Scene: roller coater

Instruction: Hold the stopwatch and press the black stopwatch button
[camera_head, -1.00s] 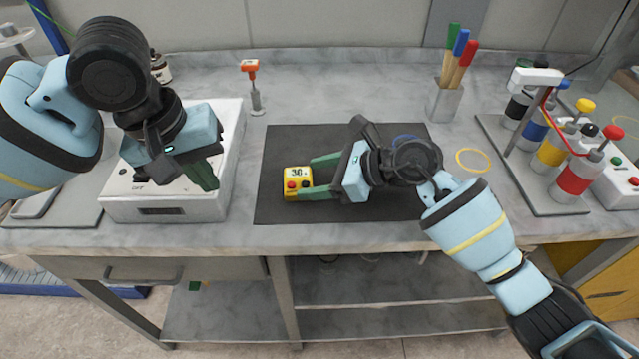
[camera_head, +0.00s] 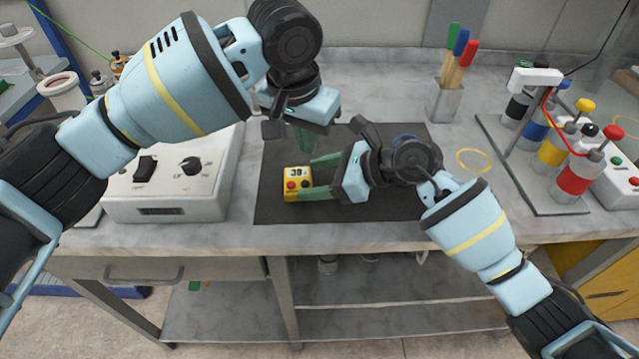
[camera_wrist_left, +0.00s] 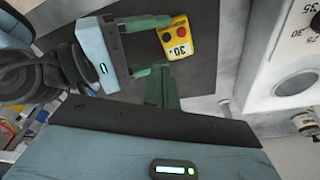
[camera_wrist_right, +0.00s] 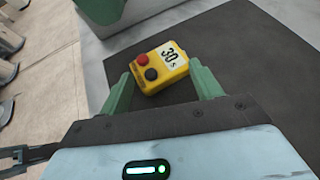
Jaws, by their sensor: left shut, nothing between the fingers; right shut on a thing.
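The yellow stopwatch (camera_head: 297,184) lies on the dark mat (camera_head: 283,216) near its left edge. It has a white "30 s" face, a red button and a black button (camera_wrist_right: 151,74). My right gripper (camera_head: 311,178) is shut on the stopwatch, one green finger on each side in the right wrist view. My left gripper (camera_head: 304,140) is shut and empty, above the mat's back left part and behind the stopwatch. In the left wrist view the stopwatch (camera_wrist_left: 176,38) shows beyond the left green fingers (camera_wrist_left: 160,88), apart from them.
A white device with knobs (camera_head: 170,208) stands left of the mat. A holder with coloured sticks (camera_head: 445,103) stands behind right.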

